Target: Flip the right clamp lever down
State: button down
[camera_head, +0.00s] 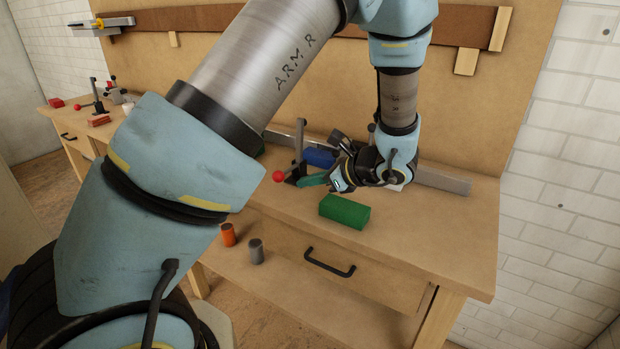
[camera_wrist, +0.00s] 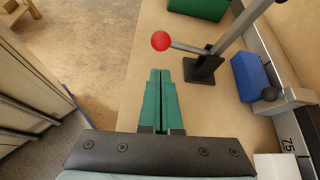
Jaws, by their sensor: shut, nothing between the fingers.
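The right clamp (camera_head: 300,145) stands on the bench with a tall grey bar upright on a dark base. A short rod with a red ball knob (camera_head: 278,176) sticks out low from it toward the bench's front edge. In the wrist view the red ball (camera_wrist: 160,41) lies just beyond my fingertips, with the clamp base (camera_wrist: 203,69) to its right. My gripper (camera_head: 306,181) has green fingers, also seen in the wrist view (camera_wrist: 160,73). They are shut and empty, and a gap shows between them and the ball. The gripper body hides part of the bench behind it.
A green block (camera_head: 345,211) lies in front of my gripper. A blue block (camera_wrist: 250,78) sits beside the clamp along a metal fence (camera_head: 445,181). Another clamp (camera_head: 97,97) with a red ball stands far left.

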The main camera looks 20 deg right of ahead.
jog(key=p+x, duration=0.1)
jog(key=x, duration=0.5)
jog(key=shift+w+a+f+p, duration=0.2)
jog(key=shift+w+p, duration=0.05)
jog(key=shift+p, duration=0.05)
